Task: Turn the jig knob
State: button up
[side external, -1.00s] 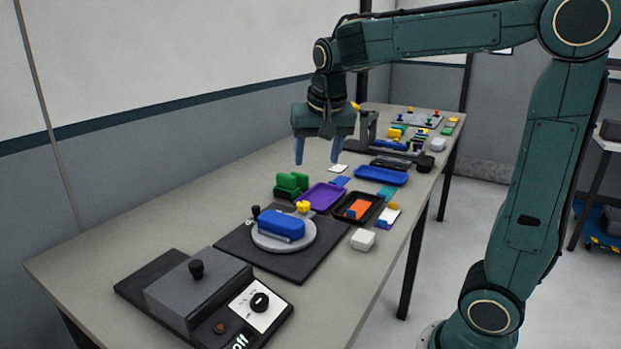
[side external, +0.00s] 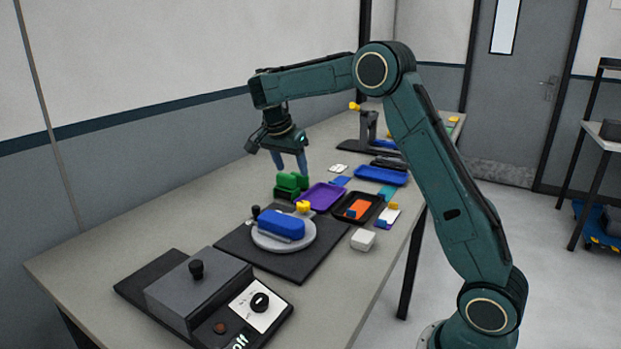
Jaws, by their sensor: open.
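A jig with a round grey plate (side external: 297,244) sits on a black base (side external: 288,272) in the middle front of the table. A blue rounded block (side external: 281,224) lies on the plate. A small black knob (side external: 255,211) stands at the base's far left, and a small yellow knob-like piece (side external: 303,206) at its far edge; I cannot tell which one is the jig knob. My gripper (side external: 291,166) is open and empty, pointing down above and behind the green blocks (side external: 291,182), farther back than the jig. It touches nothing that I can see.
A grey box with a black dial (side external: 259,301) and a black top knob (side external: 196,268) stands at the front. The table's left side is clear.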

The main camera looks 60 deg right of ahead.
aim_at(303, 203)
jog(key=shift+f, duration=0.1)
jog(key=x, duration=1.3)
jog(key=shift+d+f, duration=0.2)
jog(key=shift+f, duration=0.05)
jog(key=shift+c, duration=0.5)
jog(key=c, duration=0.9)
